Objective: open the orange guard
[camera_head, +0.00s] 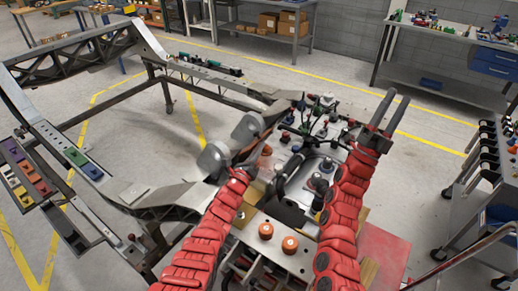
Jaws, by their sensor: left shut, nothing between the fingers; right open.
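Two round orange knobs, a left one (265,230) and a right one (290,244), stand on a pale panel at the bottom middle. A small orange-brown part (266,151) shows farther up, beside the end of my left arm. I cannot tell which orange part is the guard, or whether it is open. My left gripper (260,146) is shut and empty near that part, over the machinery; its fingertips are hard to make out and I cannot tell if they touch it. My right gripper (388,112) is open and empty, with both dark fingers pointing up, to the right of the machinery.
A metal chassis frame (95,47) fills the left side, with a strip of coloured blocks (30,178) beside it. Cables and fittings (320,125) crowd the middle. A grey cart (484,170) stands at the right. Benches line the back; the floor between is clear.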

